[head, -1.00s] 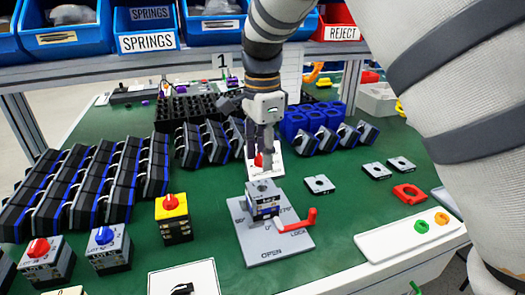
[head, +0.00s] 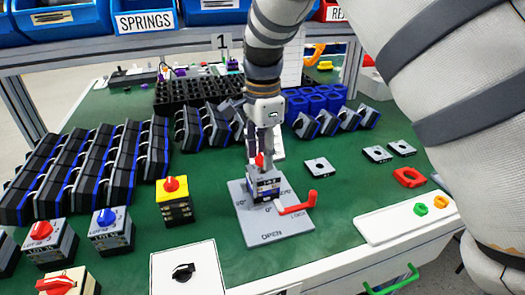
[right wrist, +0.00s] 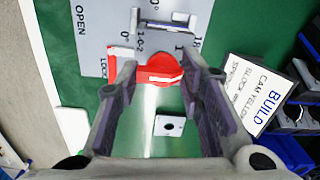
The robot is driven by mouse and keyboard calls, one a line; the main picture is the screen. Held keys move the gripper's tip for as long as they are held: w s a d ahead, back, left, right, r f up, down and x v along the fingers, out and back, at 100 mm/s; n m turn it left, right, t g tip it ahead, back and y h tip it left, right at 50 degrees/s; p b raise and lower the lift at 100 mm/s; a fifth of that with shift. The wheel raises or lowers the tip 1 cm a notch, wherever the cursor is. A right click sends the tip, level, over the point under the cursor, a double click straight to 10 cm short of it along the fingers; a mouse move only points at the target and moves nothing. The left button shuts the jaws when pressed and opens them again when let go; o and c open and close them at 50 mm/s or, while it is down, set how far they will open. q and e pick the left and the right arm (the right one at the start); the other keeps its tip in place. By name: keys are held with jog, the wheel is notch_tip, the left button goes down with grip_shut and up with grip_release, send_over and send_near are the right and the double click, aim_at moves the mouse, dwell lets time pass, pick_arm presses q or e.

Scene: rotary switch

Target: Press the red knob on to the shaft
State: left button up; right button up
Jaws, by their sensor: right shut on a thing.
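My right gripper (head: 262,152) is shut on the red knob (head: 259,160), pointing down over the switch body. In the right wrist view the red knob (right wrist: 165,66) shows between the two fingers. The switch body (head: 264,186) is grey and black and stands in a grey fixture plate (head: 272,236) with a red lock lever (head: 298,204). The knob is right at the top of the switch. The shaft is hidden under the knob and gripper, so I cannot tell whether the knob touches it. My left gripper is not in view.
A yellow-topped switch (head: 174,201) stands to the left of the fixture, with red-knobbed and blue-knobbed switches further left. Square grey plates (head: 318,168) lie to the right. A white tray (head: 385,224) with coloured rings is at the front right.

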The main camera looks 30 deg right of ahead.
jog(key=shift+f, duration=0.2)
jog(key=shift+f, duration=0.9)
jog(key=o, duration=0.9)
jog(key=shift+r, duration=0.1)
notch_tip(320, 180, up, 12)
jog(key=shift+s, duration=0.15)
